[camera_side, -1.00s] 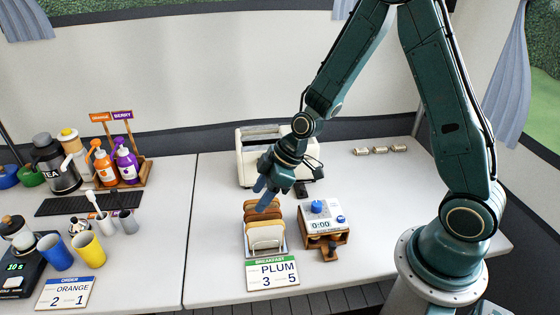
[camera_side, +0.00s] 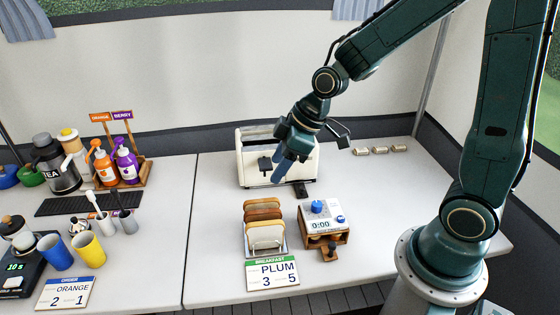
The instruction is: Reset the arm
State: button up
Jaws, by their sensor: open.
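My gripper (camera_side: 284,174) is in front of the white toaster (camera_side: 252,165) in the side view, its fingers pointing down and a little left. It is open, with nothing seen between its fingers. It hangs above the table, behind the bread rack (camera_side: 284,246), which holds several slices of bread (camera_side: 263,213). The gripper and wrist cover part of the toaster's front and top.
A timer box (camera_side: 324,222) reading 0:00 stands right of the bread. A breakfast card (camera_side: 272,274) is in front. Bottles (camera_side: 127,167), a tea jug (camera_side: 55,165) and cups (camera_side: 88,249) fill the left. Small rolls (camera_side: 380,150) lie at the back right.

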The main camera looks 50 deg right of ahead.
jog(key=s+d+r+m+h, duration=0.1)
jog(key=s+d+r+m, duration=0.1)
jog(key=s+r, duration=0.4)
jog(key=s+d+r+m+t+h, duration=0.1)
jog(key=s+r+m, duration=0.4)
jog(key=s, duration=0.7)
jog(key=shift+d+r+h, duration=0.4)
jog(key=shift+d+r, duration=0.05)
jog(key=shift+r, duration=0.4)
